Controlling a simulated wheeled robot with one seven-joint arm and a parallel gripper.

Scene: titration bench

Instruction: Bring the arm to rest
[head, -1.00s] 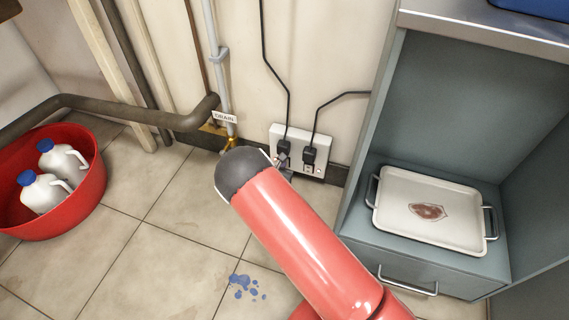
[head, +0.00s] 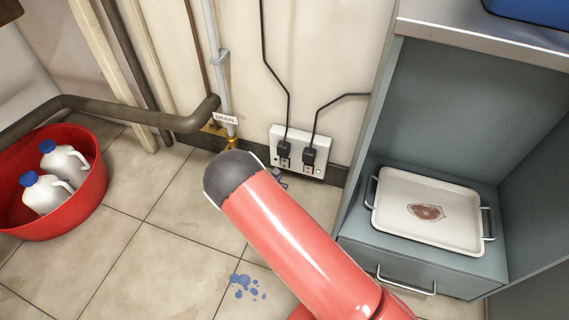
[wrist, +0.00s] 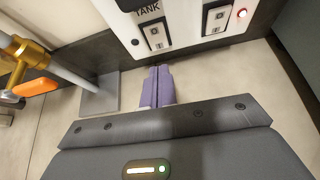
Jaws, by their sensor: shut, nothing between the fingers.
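My red arm (head: 295,240) with its dark grey wrist reaches toward the wall in the head view. My gripper shows in the wrist view (wrist: 157,78) as two purple fingers pressed together, with nothing between them. It is below the white socket panel (wrist: 190,25) and apart from it. In the head view, only a small part of the gripper shows past the wrist, below the sockets; the rest is hidden behind the arm.
Two black plugs sit in the wall panel (head: 299,152). A red light glows by the right switch. A drain pipe with a brass valve (wrist: 24,50) and orange handle is left. A red tub (head: 85,205) holds white jugs. A tray (head: 440,232) sits in the right cabinet.

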